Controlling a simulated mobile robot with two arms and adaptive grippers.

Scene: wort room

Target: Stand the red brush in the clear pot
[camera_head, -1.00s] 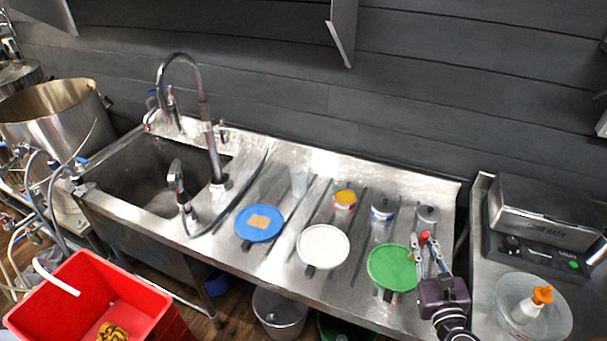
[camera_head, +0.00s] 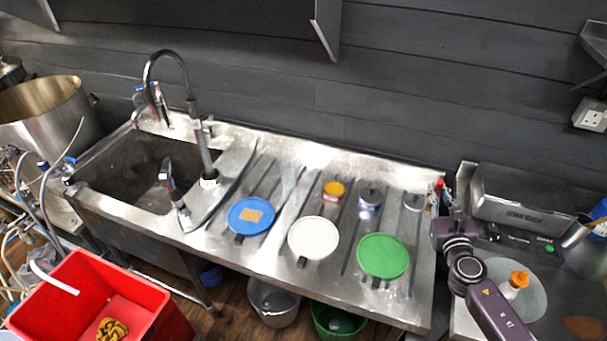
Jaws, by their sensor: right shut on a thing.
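The red brush (camera_head: 440,183) shows only as a small red tip at the right end of the steel drainboard. My right gripper (camera_head: 443,198) is shut on it, and the wrist hides most of the brush. A faint, see-through upright vessel, which looks like the clear pot (camera_head: 290,182), stands at the back of the drainboard, right of the sink. The gripper is well to the right of this pot and apart from it. My left gripper is out of view.
Blue (camera_head: 251,216), white (camera_head: 314,238) and green (camera_head: 383,256) round lids lie along the drainboard's front. A tall tap (camera_head: 190,110) rises by the sink.

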